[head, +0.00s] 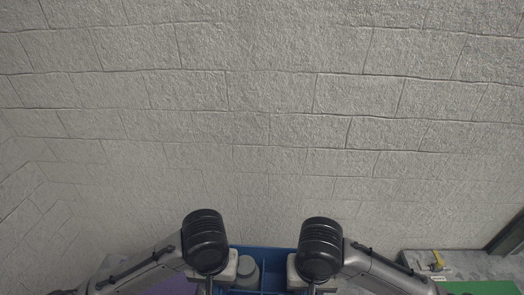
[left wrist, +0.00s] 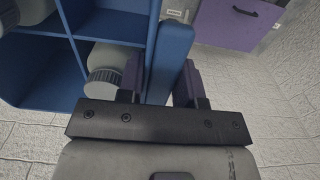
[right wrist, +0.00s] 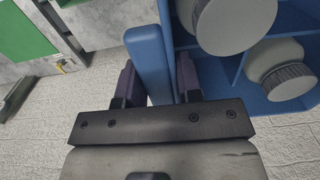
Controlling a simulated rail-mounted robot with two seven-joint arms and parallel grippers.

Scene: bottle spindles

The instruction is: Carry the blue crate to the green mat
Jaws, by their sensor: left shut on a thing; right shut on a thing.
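The blue crate (head: 272,253) is at the bottom middle of the head view, between my two arms. It has inner dividers and holds grey bottles, one of them (head: 246,272) near its left side. My left gripper (left wrist: 160,85) is shut on a blue upright edge of the crate (left wrist: 172,55) in the left wrist view. My right gripper (right wrist: 155,85) is shut on the opposite blue edge (right wrist: 148,60) in the right wrist view. A green surface (head: 478,287), probably the green mat, shows at the bottom right of the head view, apart from the crate.
A grey counter (head: 410,262) with a small yellow fitting (head: 437,262) stands at the right. A purple surface (head: 172,287) is at the lower left; a purple panel with a dark handle (left wrist: 235,25) shows in the left wrist view.

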